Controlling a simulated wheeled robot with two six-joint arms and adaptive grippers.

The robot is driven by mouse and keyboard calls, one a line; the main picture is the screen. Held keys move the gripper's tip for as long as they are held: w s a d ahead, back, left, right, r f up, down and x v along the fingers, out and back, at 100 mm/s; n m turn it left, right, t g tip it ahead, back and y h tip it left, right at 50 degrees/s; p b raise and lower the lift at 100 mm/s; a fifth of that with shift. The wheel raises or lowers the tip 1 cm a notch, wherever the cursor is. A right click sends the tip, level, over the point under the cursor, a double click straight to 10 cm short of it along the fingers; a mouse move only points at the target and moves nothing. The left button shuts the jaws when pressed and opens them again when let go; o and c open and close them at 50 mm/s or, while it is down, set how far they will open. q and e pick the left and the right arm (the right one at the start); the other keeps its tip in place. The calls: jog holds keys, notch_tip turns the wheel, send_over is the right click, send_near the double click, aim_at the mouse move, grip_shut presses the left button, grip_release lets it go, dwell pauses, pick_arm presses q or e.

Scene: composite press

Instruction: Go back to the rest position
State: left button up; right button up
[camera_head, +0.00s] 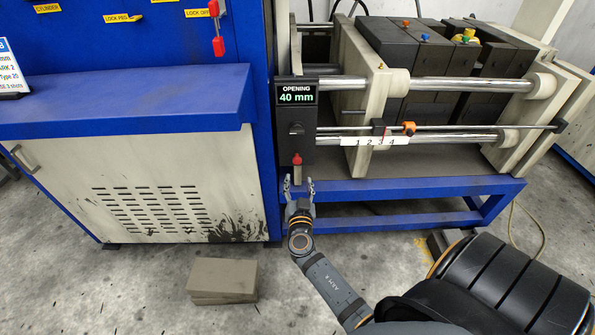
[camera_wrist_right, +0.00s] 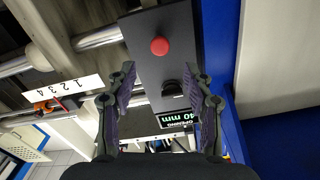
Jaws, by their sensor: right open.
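My right gripper (camera_head: 299,183) is in front of the press, just below a small red-headed knob (camera_head: 297,159) on the dark control panel (camera_head: 297,125). Its two fingers are apart with nothing between them. The right wrist view also shows the open fingers (camera_wrist_right: 167,85), with the red knob (camera_wrist_right: 159,46) and a black knob (camera_wrist_right: 172,88) on the panel beyond them. The panel display reads "OPENING 40 mm". My left gripper is not in view.
The press has steel bars (camera_head: 440,85), a numbered scale (camera_head: 375,141) and dark blocks (camera_head: 405,50) between its plates. A blue-and-white cabinet (camera_head: 150,190) stands at left. Flat grey-brown blocks (camera_head: 222,278) lie on the floor. A blue frame (camera_head: 420,187) runs below the press.

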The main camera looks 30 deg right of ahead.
jog(key=v, duration=0.3)
dwell(0.5)
